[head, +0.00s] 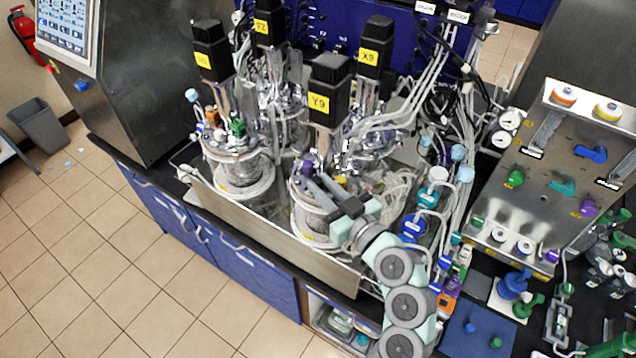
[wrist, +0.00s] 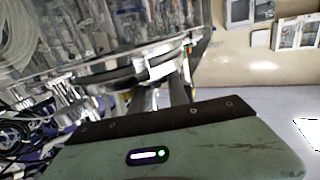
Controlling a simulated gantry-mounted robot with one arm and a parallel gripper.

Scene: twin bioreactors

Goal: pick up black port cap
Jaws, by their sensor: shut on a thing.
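My gripper (head: 317,180) reaches over the head plate of the front right vessel (head: 313,222), below the motor marked Y9 (head: 329,92). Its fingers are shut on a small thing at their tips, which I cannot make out. In the wrist view the dark fingers (wrist: 187,72) point away in front of the metal and glass of a vessel (wrist: 80,65). I cannot pick out the black port cap for certain in either view; the fingertips and vessel fittings hide much of that spot.
The front left vessel (head: 238,172) stands close by, with coloured port fittings. Tubes and cables (head: 440,110) crowd the right side. A metal wall (head: 270,225) runs along the bench front. A steel panel with coloured caps (head: 560,165) stands at right.

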